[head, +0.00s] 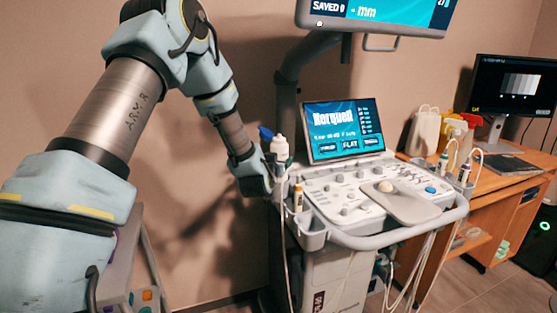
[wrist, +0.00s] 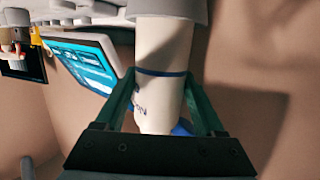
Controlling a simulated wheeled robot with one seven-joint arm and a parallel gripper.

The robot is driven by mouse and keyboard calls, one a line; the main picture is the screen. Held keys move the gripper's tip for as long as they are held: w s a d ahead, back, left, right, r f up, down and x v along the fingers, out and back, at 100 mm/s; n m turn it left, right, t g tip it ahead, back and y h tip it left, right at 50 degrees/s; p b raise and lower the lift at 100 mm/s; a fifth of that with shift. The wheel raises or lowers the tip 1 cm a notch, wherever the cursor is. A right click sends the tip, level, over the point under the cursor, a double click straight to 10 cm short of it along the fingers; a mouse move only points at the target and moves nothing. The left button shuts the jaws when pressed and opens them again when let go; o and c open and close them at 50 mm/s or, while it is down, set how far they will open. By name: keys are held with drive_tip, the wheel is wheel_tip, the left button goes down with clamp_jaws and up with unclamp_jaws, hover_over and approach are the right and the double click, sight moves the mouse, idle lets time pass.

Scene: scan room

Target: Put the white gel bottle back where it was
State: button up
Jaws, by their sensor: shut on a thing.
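My gripper (head: 265,178) is at the left side of the ultrasound cart. It is shut on the white gel bottle (head: 280,147), which has a blue cap (head: 266,133) and stands about upright. In the wrist view the gripper's two green fingers (wrist: 160,95) lie on either side of the white bottle (wrist: 162,50), which has a blue band and dark print. The end of the bottle away from the cap meets a grey round cup-like part (wrist: 172,10). I cannot tell whether the bottle is inside it or just against it.
The cart's tilted screen (head: 343,130) and control panel (head: 380,195) are right of the bottle. A probe (head: 298,198) stands in a holder close below it. A large monitor (head: 380,12) hangs above on an arm. A wooden desk (head: 500,180) is at the right. Bare wall lies behind.

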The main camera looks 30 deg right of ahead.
drive_tip(key=o, duration=0.9)
drive_tip(key=shift+o, duration=0.2)
drive_tip(key=b+v, duration=0.3)
drive_tip(key=v, duration=0.9)
drive_tip(key=w+a+f+n+g+y, duration=0.1)
drive_tip(key=a+f+g+y, duration=0.15)
drive_tip(key=a, duration=0.65)
drive_tip(key=w+a+f+n+g+y, duration=0.15)
drive_tip(key=a+y, duration=0.25)
drive_tip(key=a, duration=0.5)
drive_tip(key=s+a+n+g+y, duration=0.2)
drive_tip(key=s+a, duration=0.4)
drive_tip(key=a, duration=0.3)
drive_tip(key=s+a+n+g+y, duration=0.1)
drive_tip(key=s+a+n+g, duration=0.1)
drive_tip(key=s+a+g, duration=0.2)
drive_tip(key=s+a, duration=0.3)
drive_tip(key=a, duration=0.3)
drive_tip(key=shift+y, duration=0.35)
